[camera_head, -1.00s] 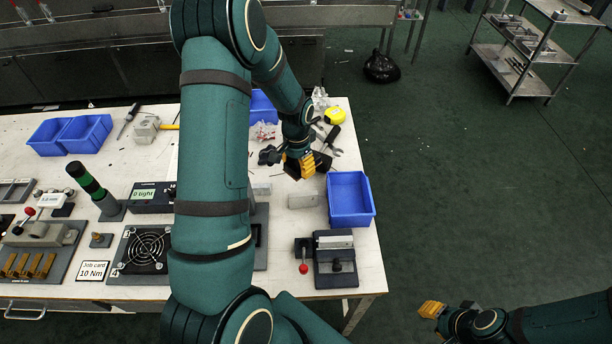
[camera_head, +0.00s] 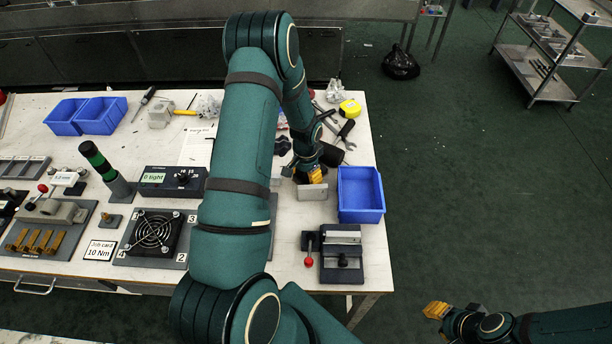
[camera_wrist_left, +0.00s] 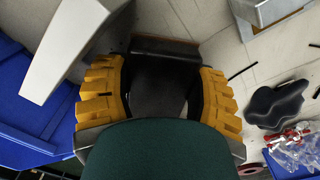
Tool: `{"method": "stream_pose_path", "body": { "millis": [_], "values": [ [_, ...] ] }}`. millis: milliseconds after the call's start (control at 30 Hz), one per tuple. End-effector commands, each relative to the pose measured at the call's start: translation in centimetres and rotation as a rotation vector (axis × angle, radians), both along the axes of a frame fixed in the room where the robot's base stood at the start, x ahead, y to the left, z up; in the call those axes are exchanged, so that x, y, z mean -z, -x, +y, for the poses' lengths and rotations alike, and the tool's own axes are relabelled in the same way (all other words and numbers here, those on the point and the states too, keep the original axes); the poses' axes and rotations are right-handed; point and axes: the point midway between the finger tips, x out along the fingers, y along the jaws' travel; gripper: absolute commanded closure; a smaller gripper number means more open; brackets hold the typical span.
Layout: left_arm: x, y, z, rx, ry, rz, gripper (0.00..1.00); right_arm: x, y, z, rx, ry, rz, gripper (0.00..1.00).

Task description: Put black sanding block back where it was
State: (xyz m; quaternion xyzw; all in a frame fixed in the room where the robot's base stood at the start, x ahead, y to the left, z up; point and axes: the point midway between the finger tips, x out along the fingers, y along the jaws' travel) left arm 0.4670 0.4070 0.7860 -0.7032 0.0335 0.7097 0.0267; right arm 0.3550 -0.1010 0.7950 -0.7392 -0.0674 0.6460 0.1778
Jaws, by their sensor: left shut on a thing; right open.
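The black sanding block (camera_wrist_left: 163,52), dark with a thin brown edge, lies between the yellow fingers of my left gripper (camera_wrist_left: 157,100) in the left wrist view. My left gripper is shut on it. In the head view, my left gripper (camera_head: 312,174) is low over the right part of the table, just behind an upright pale grey block (camera_head: 313,193). The held block is mostly hidden there, and I cannot tell whether it touches the table. My right gripper (camera_head: 437,310) is open and empty, off the table at lower right.
A blue bin (camera_head: 360,214) stands just right of the grey block, also in the left wrist view (camera_wrist_left: 25,110). A clamp fixture (camera_head: 342,266) with a red-knobbed lever stands in front. A dark rounded item (camera_wrist_left: 277,103) and clear plastic bags lie nearby. Tools lie behind.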

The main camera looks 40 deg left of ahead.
Motion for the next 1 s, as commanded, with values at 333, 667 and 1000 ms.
{"method": "stream_pose_path", "body": {
  "millis": [333, 667, 1000],
  "values": [
    [0.4, 0.0, 0.0, 0.0, -0.001, -0.001, 0.79, 0.3, 0.1, 0.0, -0.002, 0.0, 0.002, 0.66],
    [0.3, 0.0, 0.0, 0.0, -0.001, -0.001, 0.24, 0.3, 0.1, 0.0, -0.002, 0.0, 0.002, 0.66],
    [-2.8, -0.2, 0.1, -0.001, -0.002, -0.005, 0.24, -0.4, -0.1, 0.0, 0.002, 0.0, -0.002, 0.66]
  ]
}}
